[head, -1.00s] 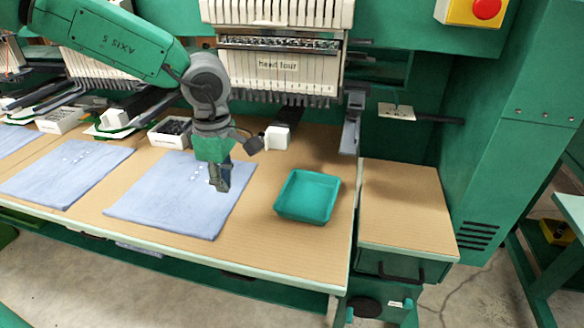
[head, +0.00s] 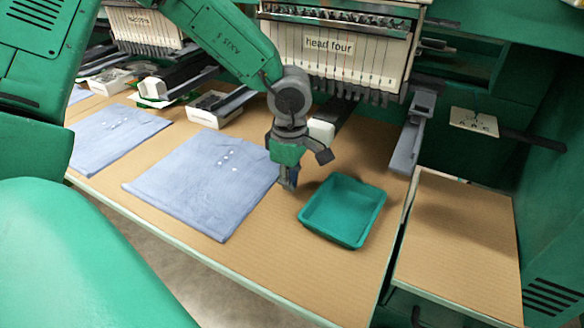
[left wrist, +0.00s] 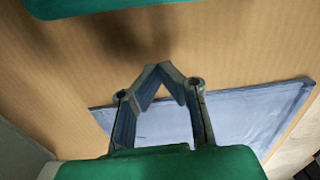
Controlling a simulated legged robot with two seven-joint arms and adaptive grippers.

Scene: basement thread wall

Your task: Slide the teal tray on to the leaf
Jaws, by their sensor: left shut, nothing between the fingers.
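The teal tray (head: 343,212) is a shallow, empty, square-sided tray lying flat on the tan worktop, near its right end. A teal edge at the top of the left wrist view (left wrist: 95,6) looks like part of it. The leaf (head: 462,240) is the tan-topped surface to the right, past a dark narrow seam. My left gripper (head: 290,184) points down just left of the tray, by its left side. Its fingertips (left wrist: 165,70) meet with nothing between them. I cannot tell whether it touches the tray. My right gripper is not in view.
A folded blue cloth (head: 208,180) lies left of the gripper, another (head: 115,135) farther left. The embroidery head (head: 335,55) and a grey bracket (head: 410,145) stand behind the tray. The worktop between tray and leaf is clear, and the leaf is bare.

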